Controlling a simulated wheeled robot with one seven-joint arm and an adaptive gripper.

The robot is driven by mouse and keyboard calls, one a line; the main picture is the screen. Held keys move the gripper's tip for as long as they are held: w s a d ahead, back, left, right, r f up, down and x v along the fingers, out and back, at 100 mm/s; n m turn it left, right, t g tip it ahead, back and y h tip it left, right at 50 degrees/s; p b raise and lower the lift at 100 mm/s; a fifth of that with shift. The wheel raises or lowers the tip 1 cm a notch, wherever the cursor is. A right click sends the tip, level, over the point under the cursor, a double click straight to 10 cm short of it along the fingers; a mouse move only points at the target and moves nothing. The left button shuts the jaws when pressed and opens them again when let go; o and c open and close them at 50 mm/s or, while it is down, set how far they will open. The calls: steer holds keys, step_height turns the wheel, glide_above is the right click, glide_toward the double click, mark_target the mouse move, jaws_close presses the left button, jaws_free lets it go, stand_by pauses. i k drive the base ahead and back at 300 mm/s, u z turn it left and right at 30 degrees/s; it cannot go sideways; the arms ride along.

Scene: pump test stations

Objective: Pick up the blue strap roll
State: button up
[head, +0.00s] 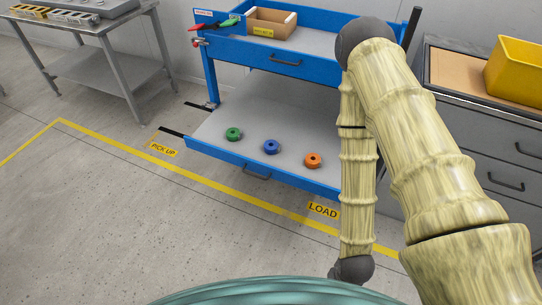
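The blue strap roll (271,147) lies on the grey lower shelf (230,118) of a blue cart. It sits between a green roll (233,134) on its left and an orange roll (313,160) on its right, apart from both. My arm runs down the right side of the head view, over the cart's right part. My gripper is not visible in this view, so its opening cannot be seen.
The blue cart (285,58) carries a cardboard box (270,23) and red and green handled tools on top. A drawer cabinet with a yellow bin (515,70) stands right. A metal table (88,69) stands left. Floor before the cart is clear.

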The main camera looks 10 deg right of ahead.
mark_target(271, 147)
steer(key=k, duration=0.3)
steer(key=z, duration=1.55)
steer(key=i, duration=1.05)
steer(key=u, duration=1.85)
